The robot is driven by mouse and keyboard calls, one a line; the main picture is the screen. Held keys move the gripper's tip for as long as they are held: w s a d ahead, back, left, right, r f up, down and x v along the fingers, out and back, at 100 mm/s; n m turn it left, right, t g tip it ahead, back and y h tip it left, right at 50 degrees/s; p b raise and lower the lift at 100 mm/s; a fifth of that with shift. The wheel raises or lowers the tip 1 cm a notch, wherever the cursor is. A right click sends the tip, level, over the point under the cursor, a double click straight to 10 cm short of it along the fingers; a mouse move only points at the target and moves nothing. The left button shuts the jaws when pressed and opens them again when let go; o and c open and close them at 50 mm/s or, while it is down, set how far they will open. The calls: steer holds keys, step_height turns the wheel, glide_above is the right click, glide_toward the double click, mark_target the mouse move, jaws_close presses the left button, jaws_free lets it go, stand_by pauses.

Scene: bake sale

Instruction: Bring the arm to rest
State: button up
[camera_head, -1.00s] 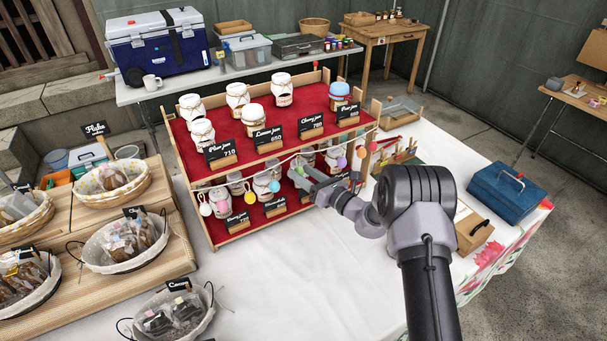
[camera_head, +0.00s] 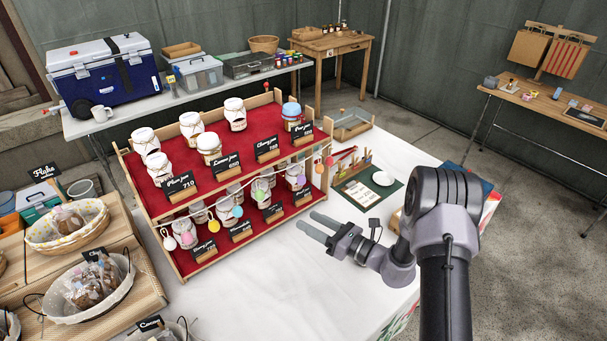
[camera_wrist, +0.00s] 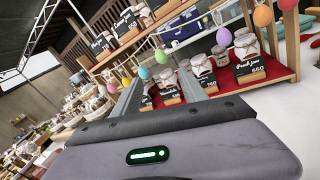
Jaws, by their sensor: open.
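My gripper (camera_head: 318,228) is open and empty in the head view. It is raised over the white tablecloth, just right of the lower front of the red two-tier jam stand (camera_head: 262,158). Its fingers point left, toward the stand. In the wrist view, the two fingers of my gripper (camera_wrist: 155,95) stand apart with nothing between them. Beyond them are jars on the stand's red shelf (camera_wrist: 245,88), price cards and hanging coloured eggs. I cannot tell the exact gap between the fingertips and the stand.
Baskets of bagged baked goods (camera_head: 85,287) stand at the left. A green mat with a white round item (camera_head: 383,178) lies right of the stand, near my arm. A blue box (camera_head: 470,185) is partly hidden behind my arm. The white tablecloth (camera_head: 270,290) in front is clear.

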steer(key=s+a+r+n+g+y+b, duration=0.1)
steer(key=s+a+r+n+g, duration=0.2)
steer(key=r+n, duration=0.15)
steer(key=s+a+r+n+g+y, duration=0.1)
steer(key=s+a+r+n+g, duration=0.25)
steer(key=r, duration=0.25)
steer(key=s+a+r+n+g+h, duration=0.2)
steer(key=s+r+n+g+h, duration=0.35)
steer(key=s, duration=0.55)
steer(key=s+d+r+n+t+h+b, duration=0.2)
steer(key=s+d+n+t+h, duration=0.4)
steer(key=s+d+n, duration=0.5)
steer(key=s+r+h, duration=0.1)
steer(key=s+h, duration=0.1)
steer(key=s, duration=0.1)
steer(key=shift+s+d+r+n, duration=0.15)
steer(key=shift+d+r+n, duration=0.1)
steer(key=shift+n, duration=0.1)
